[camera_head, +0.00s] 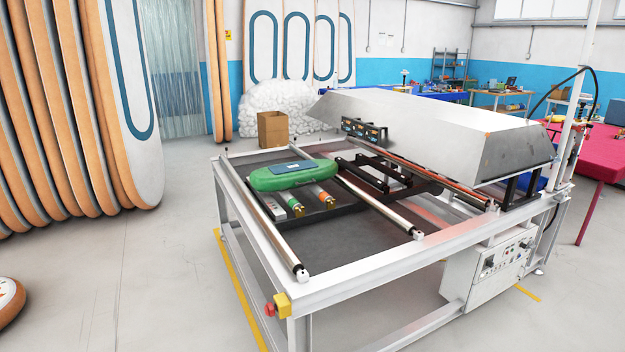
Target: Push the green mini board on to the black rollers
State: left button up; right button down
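The green mini board (285,180) lies on the machine frame, at its far left part, above a dark tray with two metal cylinders (322,195) with coloured ends. A blue patch marks its top. Long rollers show at the frame: a silver one (380,207) right of the board and another (273,240) along the left side, with dark ends. A black rack (365,178) sits right of the board, beyond the silver roller. I cannot tell which parts are the black rollers. Neither of my grippers is in view.
The white metal frame (350,282) fills the middle, with a large grey hood (440,130) over its far right and a control box (495,265) at the front right. Tall boards (75,110) stand at left. A cardboard box (272,129) stands behind.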

aim_at(263, 180)
jog(key=i+j, duration=0.45)
jog(key=i, duration=0.2)
jog(key=i+j+z, duration=0.1)
jog(key=i+j, duration=0.3)
jog(key=i, duration=0.25)
jog(key=i+j, duration=0.15)
jog(key=j, duration=0.2)
jog(key=i+j, duration=0.15)
jog(key=j, duration=0.2)
jog(key=i+j, duration=0.1)
jog(key=j, duration=0.3)
jog(key=i+j, duration=0.15)
jog(key=j, duration=0.2)
jog(key=i+j, duration=0.15)
jog(key=j, duration=0.2)
jog(key=i+j+z, duration=0.1)
jog(key=j, duration=0.25)
jog(key=i+j, duration=1.25)
jog(key=j, duration=0.15)
jog(key=i+j, duration=0.15)
jog(key=i, duration=0.3)
jog(key=i+j+z, duration=0.15)
jog(key=i, duration=0.3)
jog(key=i+l, duration=0.3)
